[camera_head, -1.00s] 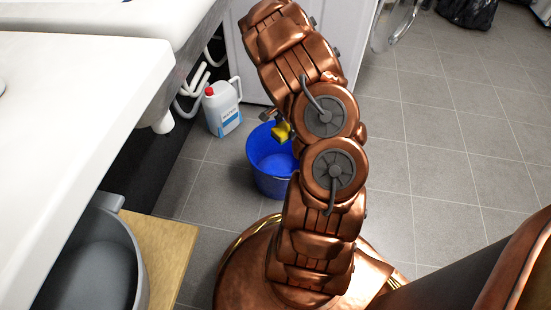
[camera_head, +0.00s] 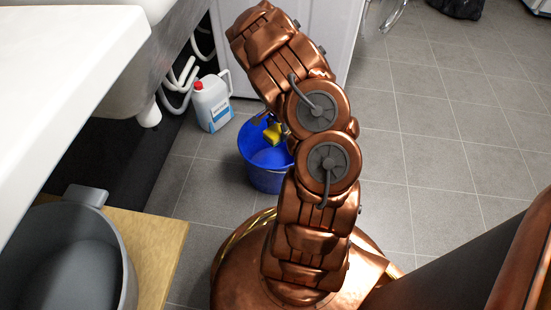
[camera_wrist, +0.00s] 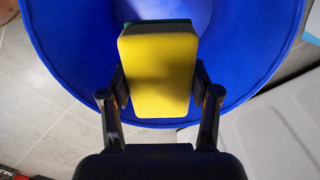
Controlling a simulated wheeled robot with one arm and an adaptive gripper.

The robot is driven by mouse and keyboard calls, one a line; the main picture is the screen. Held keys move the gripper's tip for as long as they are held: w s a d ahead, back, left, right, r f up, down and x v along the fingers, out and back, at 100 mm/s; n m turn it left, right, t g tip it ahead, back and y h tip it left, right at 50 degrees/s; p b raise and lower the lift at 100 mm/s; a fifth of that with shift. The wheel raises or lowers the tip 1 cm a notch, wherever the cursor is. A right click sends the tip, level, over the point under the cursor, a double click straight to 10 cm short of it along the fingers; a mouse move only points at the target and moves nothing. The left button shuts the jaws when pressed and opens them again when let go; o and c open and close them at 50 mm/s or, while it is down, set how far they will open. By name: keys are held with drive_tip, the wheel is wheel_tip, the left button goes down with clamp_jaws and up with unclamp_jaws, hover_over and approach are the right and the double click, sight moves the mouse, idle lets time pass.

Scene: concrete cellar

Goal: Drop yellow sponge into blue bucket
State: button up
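The blue bucket (camera_head: 266,178) stands on the tiled floor in the head view, left of my arm, which hides part of its right side. The yellow sponge (camera_head: 272,132) shows at the bucket's upper part. In the wrist view my gripper (camera_wrist: 160,88) is shut on the yellow sponge (camera_wrist: 158,70), with one finger on each side. A green layer shows at the sponge's far edge. The blue bucket (camera_wrist: 75,50) opens behind and around the sponge in that view. The sponge is over the bucket's opening; its exact height is hard to tell.
A white jug with a red cap (camera_head: 212,103) stands on the floor left of the bucket. A white cabinet (camera_head: 335,45) is behind it. A grey pot (camera_head: 125,285) sits on a wooden surface (camera_head: 160,245) at lower left. Open floor lies to the right.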

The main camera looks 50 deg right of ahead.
drive_tip(key=o, duration=0.5)
drive_tip(key=shift+o, duration=0.2)
wheel_tip(320, 180, up, 12)
drive_tip(key=shift+w+d, duration=0.15)
idle(0.6)
